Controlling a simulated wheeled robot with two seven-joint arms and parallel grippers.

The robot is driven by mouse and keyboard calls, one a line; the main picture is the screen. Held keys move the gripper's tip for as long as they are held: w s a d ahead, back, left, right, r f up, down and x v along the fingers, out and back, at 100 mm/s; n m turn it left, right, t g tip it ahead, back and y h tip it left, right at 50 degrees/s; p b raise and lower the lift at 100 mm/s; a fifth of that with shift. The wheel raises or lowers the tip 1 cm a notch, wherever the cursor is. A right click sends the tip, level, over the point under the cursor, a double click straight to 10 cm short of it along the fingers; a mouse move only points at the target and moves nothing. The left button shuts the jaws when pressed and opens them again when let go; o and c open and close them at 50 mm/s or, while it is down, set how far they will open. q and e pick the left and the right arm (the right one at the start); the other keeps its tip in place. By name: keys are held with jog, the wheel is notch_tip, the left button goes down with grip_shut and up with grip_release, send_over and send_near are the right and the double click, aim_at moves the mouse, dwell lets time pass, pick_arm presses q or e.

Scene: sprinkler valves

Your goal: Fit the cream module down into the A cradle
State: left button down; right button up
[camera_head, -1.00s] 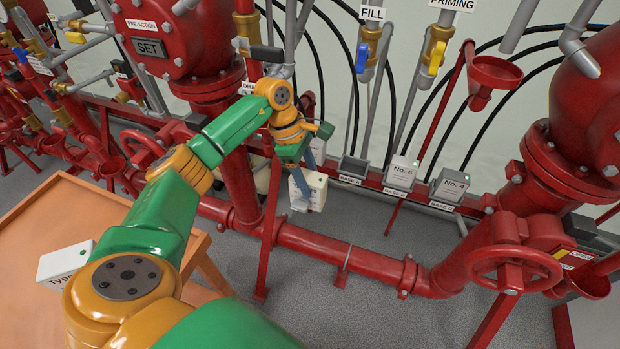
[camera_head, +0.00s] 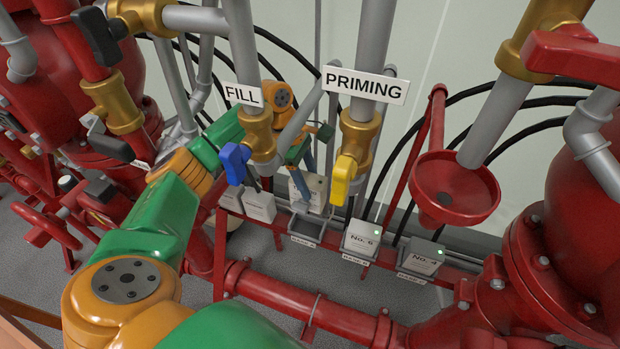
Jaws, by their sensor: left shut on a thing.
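The cream module (camera_head: 313,187) is held in my left gripper (camera_head: 301,184), whose fingers are shut on it. The module hangs just above and slightly behind the open A cradle (camera_head: 307,228), a grey tray with a "BASE A" label on its front. It appears roughly upright. A gap seems to show between the module and the cradle floor, but I cannot tell whether they touch. Part of the module is behind the fingers. My right gripper is not in view.
The No. 6 module (camera_head: 362,238) and No. 4 module (camera_head: 424,257) sit in cradles to the right, each with a green light. White boxes (camera_head: 260,206) stand left of cradle A. The blue-handled valve (camera_head: 236,163) and yellow-handled valve (camera_head: 343,178) hang close to my forearm and gripper.

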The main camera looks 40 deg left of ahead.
aim_at(297, 191)
pick_arm(q)
jog(key=shift+s+r, duration=0.2)
jog(key=shift+s, duration=0.3)
jog(key=shift+w+f+b, duration=0.2)
jog(key=shift+f+b, duration=0.35)
jog(key=shift+f, duration=0.2)
notch_tip(297, 191, down, 6)
jog(key=b, duration=0.5)
jog(key=shift+f, duration=0.25)
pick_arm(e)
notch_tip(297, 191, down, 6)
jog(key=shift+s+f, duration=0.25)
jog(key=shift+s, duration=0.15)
pick_arm(q)
jog(key=shift+f+b, duration=2)
jog(key=shift+f, duration=0.1)
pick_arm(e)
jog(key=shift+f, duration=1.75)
pick_arm(q)
jog(key=shift+c, duration=0.8)
grip_release()
jog(key=p+v, duration=0.6)
jog(key=v, duration=0.2)
jog(key=shift+r, duration=0.2)
jog(key=shift+s+f, duration=0.1)
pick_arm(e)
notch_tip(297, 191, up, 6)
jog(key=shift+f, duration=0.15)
